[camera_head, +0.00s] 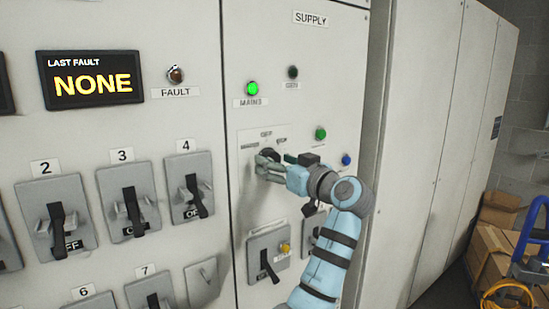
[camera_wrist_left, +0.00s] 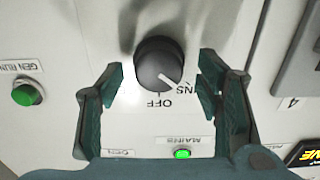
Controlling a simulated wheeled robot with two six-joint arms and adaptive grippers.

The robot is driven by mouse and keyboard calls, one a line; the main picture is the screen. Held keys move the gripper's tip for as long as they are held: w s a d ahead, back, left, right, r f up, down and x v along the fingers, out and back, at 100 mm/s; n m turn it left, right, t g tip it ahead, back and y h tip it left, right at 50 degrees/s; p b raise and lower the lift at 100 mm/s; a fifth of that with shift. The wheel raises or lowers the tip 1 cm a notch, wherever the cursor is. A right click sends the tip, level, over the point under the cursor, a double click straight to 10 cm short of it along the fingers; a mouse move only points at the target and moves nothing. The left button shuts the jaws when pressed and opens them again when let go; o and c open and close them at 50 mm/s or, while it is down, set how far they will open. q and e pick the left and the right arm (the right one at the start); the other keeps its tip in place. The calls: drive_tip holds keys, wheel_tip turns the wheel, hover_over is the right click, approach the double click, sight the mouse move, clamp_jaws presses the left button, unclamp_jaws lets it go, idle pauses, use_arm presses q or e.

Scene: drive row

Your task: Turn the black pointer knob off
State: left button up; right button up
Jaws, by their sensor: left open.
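The black pointer knob (camera_wrist_left: 160,63) is on a pale plate, between the two fingers of my open left gripper (camera_wrist_left: 162,80) in the left wrist view. A gap shows on each side of the knob. Its white pointer line slants toward a label ending in "NS", partly hidden by the right-hand finger, not straight at the OFF label (camera_wrist_left: 160,103). That view is upside down. In the head view my left gripper (camera_head: 270,165) is at the SUPPLY panel and partly covers the knob (camera_head: 268,154). My right gripper is not in view.
A lit green MAINS lamp (camera_head: 253,89) and a dark GEN lamp (camera_head: 292,72) sit above the knob. A green button (camera_head: 320,134) and blue button (camera_head: 346,160) are to its right. Numbered breaker handles (camera_head: 130,205) project at left. Boxes (camera_head: 490,252) stand at lower right.

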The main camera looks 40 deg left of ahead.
use_arm(q)
drive_tip(key=shift+w+a, duration=0.15)
drive_tip(key=shift+a, duration=0.3)
drive_tip(key=shift+c, duration=0.7)
drive_tip(key=c, duration=1)
